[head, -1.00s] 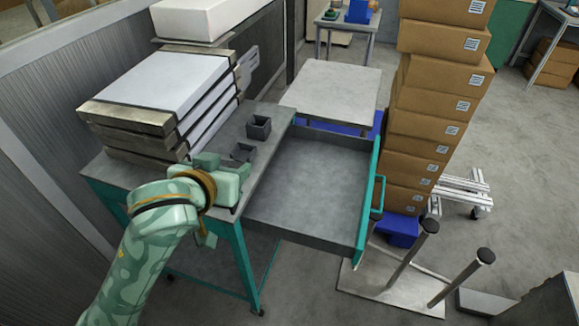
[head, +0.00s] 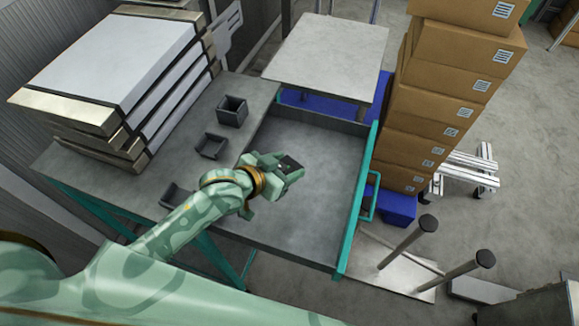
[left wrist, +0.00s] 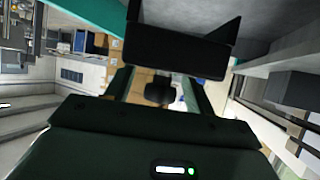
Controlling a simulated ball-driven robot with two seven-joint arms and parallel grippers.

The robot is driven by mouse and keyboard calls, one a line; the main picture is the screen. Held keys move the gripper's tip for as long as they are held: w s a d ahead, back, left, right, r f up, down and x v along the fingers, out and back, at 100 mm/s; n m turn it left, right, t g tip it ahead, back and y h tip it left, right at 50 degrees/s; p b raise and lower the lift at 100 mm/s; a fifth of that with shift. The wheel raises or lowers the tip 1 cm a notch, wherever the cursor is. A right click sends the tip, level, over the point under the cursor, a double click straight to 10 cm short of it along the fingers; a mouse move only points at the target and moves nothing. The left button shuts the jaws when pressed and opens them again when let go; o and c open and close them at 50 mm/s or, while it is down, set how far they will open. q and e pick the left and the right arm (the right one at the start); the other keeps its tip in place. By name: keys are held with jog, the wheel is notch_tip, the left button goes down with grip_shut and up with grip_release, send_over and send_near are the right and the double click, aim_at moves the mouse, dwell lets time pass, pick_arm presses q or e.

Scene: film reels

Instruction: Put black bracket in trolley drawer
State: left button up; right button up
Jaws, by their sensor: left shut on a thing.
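The black bracket (left wrist: 180,48) shows in the left wrist view as a dark angular piece between my left gripper's fingers. My right gripper is not in view.
On the trolley top are a dark open box (head: 232,110), a smaller dark bracket-like piece (head: 210,146) and another dark piece (head: 176,196) partly behind my arm. Stacked white-and-metal slabs (head: 120,70) stand at the back left. Tall cardboard boxes (head: 435,110) rise beyond the drawer front.

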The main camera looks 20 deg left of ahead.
pick_arm(q)
jog(key=w+f+b, duration=0.1)
jog(key=w+f, duration=0.1)
jog(key=w+a+f+b, duration=0.1)
jog(key=w+f, duration=0.1)
jog(key=w, duration=0.1)
jog(key=w+f+b, duration=0.2)
jog(key=f, duration=0.1)
jog(key=shift+w+a, duration=0.15)
jog(key=shift+w, duration=0.25)
jog(key=f, duration=0.1)
jog(key=f+b, duration=0.2)
jog(key=shift+w+f, duration=0.3)
jog(key=shift+f, duration=0.1)
jog(key=shift+r, duration=0.1)
jog(key=o, duration=1.4)
